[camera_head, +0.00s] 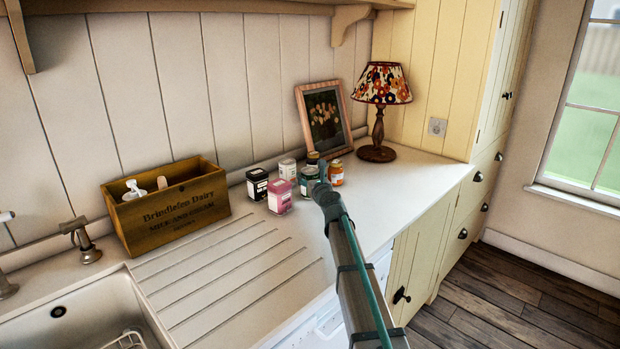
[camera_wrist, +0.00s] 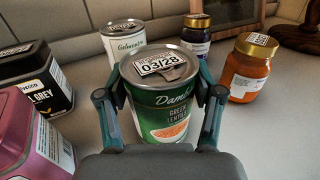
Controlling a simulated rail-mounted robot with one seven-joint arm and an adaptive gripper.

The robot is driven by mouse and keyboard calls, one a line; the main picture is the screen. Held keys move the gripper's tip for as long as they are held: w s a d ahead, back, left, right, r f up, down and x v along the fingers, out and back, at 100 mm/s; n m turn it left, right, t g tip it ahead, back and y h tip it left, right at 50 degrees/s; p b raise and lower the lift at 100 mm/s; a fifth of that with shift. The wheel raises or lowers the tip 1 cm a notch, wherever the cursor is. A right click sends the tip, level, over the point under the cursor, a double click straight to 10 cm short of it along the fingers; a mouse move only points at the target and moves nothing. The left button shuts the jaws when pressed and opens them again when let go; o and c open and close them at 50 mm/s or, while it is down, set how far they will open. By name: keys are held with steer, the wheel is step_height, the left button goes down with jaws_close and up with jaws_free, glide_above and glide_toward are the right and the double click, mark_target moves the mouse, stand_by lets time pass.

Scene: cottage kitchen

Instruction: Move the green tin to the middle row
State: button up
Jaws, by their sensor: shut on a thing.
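The green tin (camera_wrist: 160,112) stands in the middle of the wrist view, with a green lentils label and a grey ring-pull lid carrying a white date sticker. My gripper (camera_wrist: 161,98) has one finger on each side of it and is shut on it. In the head view the green tin (camera_head: 307,184) is partly hidden by my gripper (camera_head: 320,184). The tin looks upright. Its base is hidden, so I cannot tell whether it touches the worktop.
Around it stand a pink tin (camera_head: 279,197), a black tin (camera_head: 257,184), a white tin (camera_head: 287,168), a dark jar (camera_head: 313,158) and an orange jar (camera_head: 336,173). A picture frame (camera_head: 323,116) and lamp (camera_head: 382,86) stand behind. A wooden crate (camera_head: 175,215) is left. Worktop (camera_head: 415,178) is clear at right.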

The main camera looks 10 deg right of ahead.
steer(key=o, duration=1.5)
steer(key=shift+f, duration=0.1)
steer(key=shift+c, duration=0.2)
steer(key=shift+s+r, duration=0.1)
steer(key=shift+r, duration=0.1)
steer(key=s, duration=0.4)
steer(key=s+d, duration=0.1)
steer(key=s, duration=0.6)
steer(key=shift+s+d, duration=0.35)
steer(key=shift+d, duration=0.05)
steer(key=shift+d, duration=0.1)
